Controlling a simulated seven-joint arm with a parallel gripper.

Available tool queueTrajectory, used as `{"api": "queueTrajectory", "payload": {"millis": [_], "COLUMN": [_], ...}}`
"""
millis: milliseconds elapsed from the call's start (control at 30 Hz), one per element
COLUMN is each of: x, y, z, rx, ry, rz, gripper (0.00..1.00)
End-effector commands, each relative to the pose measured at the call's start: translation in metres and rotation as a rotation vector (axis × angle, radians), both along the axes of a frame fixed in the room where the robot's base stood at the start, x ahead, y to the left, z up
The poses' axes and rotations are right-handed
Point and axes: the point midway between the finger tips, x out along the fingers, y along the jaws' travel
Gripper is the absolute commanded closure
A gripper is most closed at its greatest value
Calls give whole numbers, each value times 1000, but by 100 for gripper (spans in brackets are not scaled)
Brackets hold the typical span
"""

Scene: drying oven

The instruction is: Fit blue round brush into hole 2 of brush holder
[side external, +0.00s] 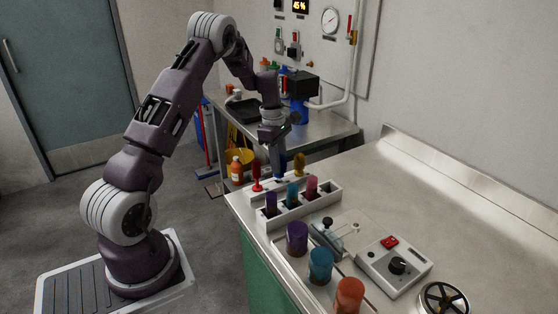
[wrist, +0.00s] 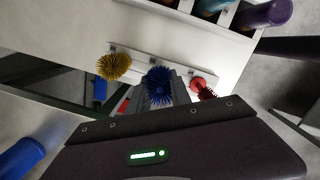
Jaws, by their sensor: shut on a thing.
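The blue round brush (wrist: 159,84) shows its bristle head in the wrist view, between the fingers of my gripper (wrist: 160,101). My gripper (side external: 277,151) is shut on it and points down at the bench's far left corner in the side external view. The pale brush holder (wrist: 150,59) runs as a strip behind the brush head in the wrist view. A yellow brush (wrist: 114,66) and a red brush (wrist: 203,88) stand on either side of the blue one. The blue brush's handle end and hole 2 are hidden, so I cannot tell whether the handle is in the hole.
In the side external view, a white rack (side external: 291,212) with coloured tubes stands just in front of the brushes. Purple (side external: 297,238), blue (side external: 320,265) and orange (side external: 349,296) capped jars line the bench's left edge.

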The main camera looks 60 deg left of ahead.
Motion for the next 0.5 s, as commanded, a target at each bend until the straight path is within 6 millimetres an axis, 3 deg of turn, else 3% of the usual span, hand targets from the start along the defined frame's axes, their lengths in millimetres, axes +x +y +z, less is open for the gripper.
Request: {"api": "queueTrajectory", "payload": {"millis": [500], "x": [0], "y": [0], "z": [-13], "rx": [0], "ry": [1], "rz": [0], "gripper": [100]}}
